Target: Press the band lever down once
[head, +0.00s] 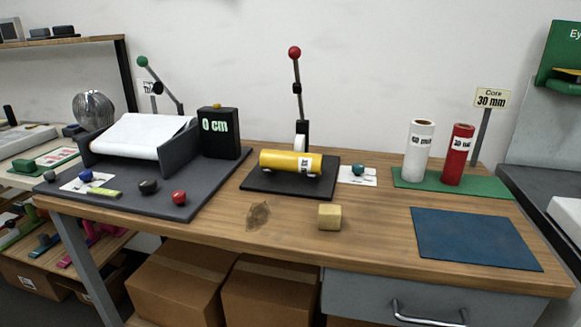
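Two levers show in the head view, and I cannot tell from readable labels which is the band lever. One is a lever with a red knob (294,53), standing nearly upright behind a black base plate (262,185) at the middle of the bench. A yellow roll (290,162) lies on supports on that plate, in front of the lever. The other is a lever with a green knob (142,62) at the left, tilted up to the left behind the film machine (180,160). Its foot is hidden. My gripper is not in view.
A black box (218,133) reading "0 cm" stands beside the film machine. A white core (418,150) and a red core (458,155) stand on a green mat (490,186). A wooden block (329,217) sits at the front. A blue mat (475,240) lies empty at right.

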